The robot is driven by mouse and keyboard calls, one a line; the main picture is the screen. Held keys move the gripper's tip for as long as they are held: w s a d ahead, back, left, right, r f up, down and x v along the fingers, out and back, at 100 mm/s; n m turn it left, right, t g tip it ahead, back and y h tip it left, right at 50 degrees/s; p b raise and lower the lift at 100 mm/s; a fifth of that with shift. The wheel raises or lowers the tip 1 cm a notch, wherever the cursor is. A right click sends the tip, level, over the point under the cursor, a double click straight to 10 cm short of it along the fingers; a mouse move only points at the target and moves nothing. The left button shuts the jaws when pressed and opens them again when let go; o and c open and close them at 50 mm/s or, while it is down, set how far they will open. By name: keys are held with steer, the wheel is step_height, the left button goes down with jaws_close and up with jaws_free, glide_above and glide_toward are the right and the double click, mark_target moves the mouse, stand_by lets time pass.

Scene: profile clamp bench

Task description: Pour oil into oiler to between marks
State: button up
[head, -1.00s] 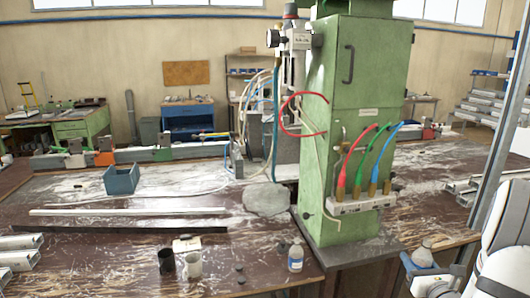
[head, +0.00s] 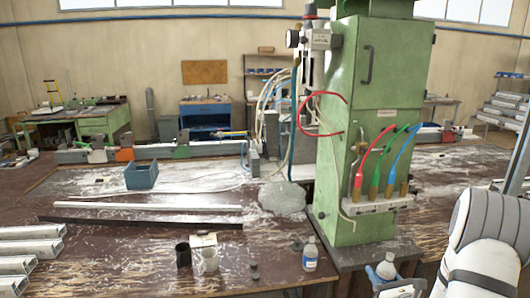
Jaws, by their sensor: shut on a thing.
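A small clear bottle with a pale cap (head: 386,266) is at the bottom right, just in front of the green cabinet's base. My gripper (head: 398,286) is shut on it, low in the picture and partly cut off by the lower edge. The bottle looks roughly upright; its oil level cannot be made out. The air unit with what looks like the oiler's bowl (head: 312,72) is high on the left side of the green cabinet (head: 372,100). Its marks and oil level are too small to read.
Another bottle with a blue label (head: 310,256) stands on the bench (head: 130,255) near a black cup (head: 183,254) and a pale mug (head: 209,261). Red, green and blue hoses (head: 376,155) hang on the cabinet front. A blue bin (head: 141,176) stands further left.

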steer(key=a+f+n+y, duration=0.1)
steer(key=a+f+y, duration=0.1)
steer(key=a, duration=0.4)
steer(key=a+f+n+g+y, duration=0.1)
steer(key=a+f, duration=0.3)
steer(key=a, duration=0.3)
steer(key=a+f+n+g+y, duration=0.1)
steer(key=a+f+y, duration=0.1)
steer(key=a, duration=0.4)
steer(key=shift+w+a+f+n+y, duration=0.2)
steer(key=shift+f+n+y, duration=0.15)
steer(key=shift+f, duration=0.4)
steer(key=shift+r, duration=0.1)
steer(key=r+p, duration=0.1)
steer(key=d+r+p, duration=0.1)
steer(key=r+p, duration=0.1)
steer(key=shift+s+r+p, duration=0.1)
steer(key=shift+r+p, duration=0.15)
steer(key=shift+p, duration=0.05)
steer(key=shift+r, duration=0.1)
